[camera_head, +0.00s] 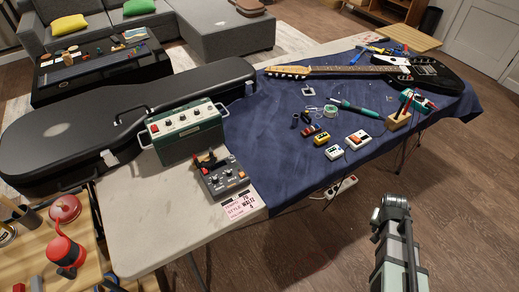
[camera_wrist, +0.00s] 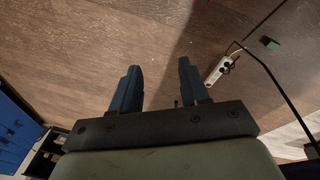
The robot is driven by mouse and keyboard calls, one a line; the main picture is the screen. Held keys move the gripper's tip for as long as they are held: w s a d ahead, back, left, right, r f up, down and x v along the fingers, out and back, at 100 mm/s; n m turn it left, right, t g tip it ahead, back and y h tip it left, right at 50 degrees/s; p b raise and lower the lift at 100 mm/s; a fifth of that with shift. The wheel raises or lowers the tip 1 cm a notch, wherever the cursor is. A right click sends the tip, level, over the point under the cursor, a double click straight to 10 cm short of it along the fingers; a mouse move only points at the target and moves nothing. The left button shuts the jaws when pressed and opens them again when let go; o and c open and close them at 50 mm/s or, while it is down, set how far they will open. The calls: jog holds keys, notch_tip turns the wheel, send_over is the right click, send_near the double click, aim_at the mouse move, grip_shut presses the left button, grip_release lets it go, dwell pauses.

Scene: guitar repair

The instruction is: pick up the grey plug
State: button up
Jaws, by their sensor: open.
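I cannot clearly make out the grey plug in either view. A white power strip (camera_head: 341,187) lies on the floor beneath the table's edge. In the wrist view the power strip (camera_wrist: 217,70) shows right of my fingers, with small dark shapes and a cable at its upper end; I cannot tell if one is the grey plug. My gripper (camera_wrist: 158,65) is open and empty, its two blue fingers pointing over bare wooden floor, apart from the strip. In the head view my arm stands at the lower right, clear of the table.
A table with a blue cloth (camera_head: 285,170) holds a guitar (camera_head: 345,71), several pedals, a green amplifier (camera_head: 185,130) and a black guitar case (camera_head: 75,125). In the wrist view a thin dark table leg (camera_wrist: 277,85) stands right of the strip.

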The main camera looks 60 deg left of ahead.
jog(key=s+a+r+n+t+y, duration=0.1)
jog(key=a+r, duration=0.5)
jog(key=a, duration=0.2)
jog(key=s+a+r+n+t+y, duration=0.1)
jog(key=s+a+r, duration=0.1)
jog(key=a+r, duration=0.4)
jog(key=s+a+r+y, duration=0.1)
jog(key=a+r, duration=0.5)
jog(key=a, duration=0.4)
jog(key=shift+s+r+n+t, duration=0.1)
jog(key=shift+s+n+t, duration=0.25)
jog(key=shift+n+t, duration=0.05)
jog(key=s+a+r+n+g+y, duration=0.1)
jog(key=s+a+r+n+y, duration=0.3)
jog(key=s+a, duration=1)
jog(key=n+g, duration=0.3)
jog(key=n, duration=0.1)
send_near(210, 150)
jog(key=shift+x, duration=4.55)
jog(key=shift+d, duration=0.1)
jog(key=shift+c, duration=0.3)
grip_shut()
